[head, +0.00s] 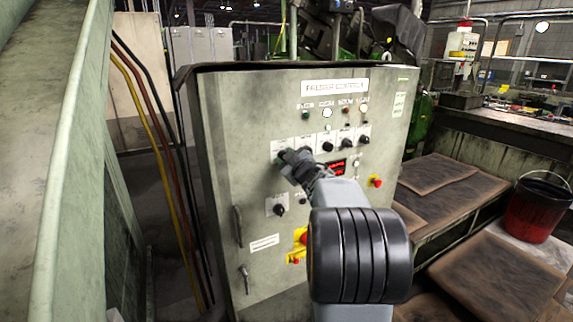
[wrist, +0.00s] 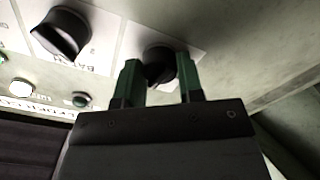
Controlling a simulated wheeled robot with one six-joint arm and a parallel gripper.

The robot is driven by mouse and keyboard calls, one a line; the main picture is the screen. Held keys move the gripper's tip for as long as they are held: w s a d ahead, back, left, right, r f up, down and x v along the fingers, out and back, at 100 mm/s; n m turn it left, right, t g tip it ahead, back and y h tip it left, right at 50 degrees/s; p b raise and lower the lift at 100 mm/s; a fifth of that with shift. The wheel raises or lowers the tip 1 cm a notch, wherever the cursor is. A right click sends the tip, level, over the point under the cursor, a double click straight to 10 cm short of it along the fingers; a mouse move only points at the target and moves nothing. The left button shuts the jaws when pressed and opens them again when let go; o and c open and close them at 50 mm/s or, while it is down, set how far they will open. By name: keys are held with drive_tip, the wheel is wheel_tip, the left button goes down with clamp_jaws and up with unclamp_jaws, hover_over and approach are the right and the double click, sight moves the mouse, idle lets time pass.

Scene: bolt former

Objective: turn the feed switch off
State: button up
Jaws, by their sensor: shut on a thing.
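My gripper (head: 286,158) is at the left end of a row of rotary switches on the grey control cabinet (head: 225,160). In the wrist view its two green fingers (wrist: 160,70) are shut on a black rotary knob (wrist: 157,52) on a pale label plate. In the head view this knob is hidden behind the gripper. I cannot read its plate, so I cannot tell from the lettering which switch is the feed switch. A neighbouring black knob (wrist: 61,32) stands free beside the fingers in the wrist view.
More knobs (head: 345,145) sit to the right, below several indicator lamps (head: 327,113). A red display (head: 338,167), a lower knob (head: 279,210), a red button (head: 376,182) and a yellow-and-red switch (head: 298,245) are nearby. Cables (head: 155,140) run left. A red bucket (head: 537,208) stands right.

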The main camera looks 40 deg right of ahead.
drive_tip(key=shift+n+b, duration=0.4)
drive_tip(key=shift+n, duration=0.4)
drive_tip(key=o, duration=0.9)
drive_tip(key=s, duration=0.4)
drive_tip(key=s+a, duration=0.1)
drive_tip(key=s, duration=0.4)
drive_tip(key=s+a, duration=0.1)
drive_tip(key=s, duration=0.3)
drive_tip(key=shift+s, duration=0.35)
drive_tip(key=shift+d, duration=0.1)
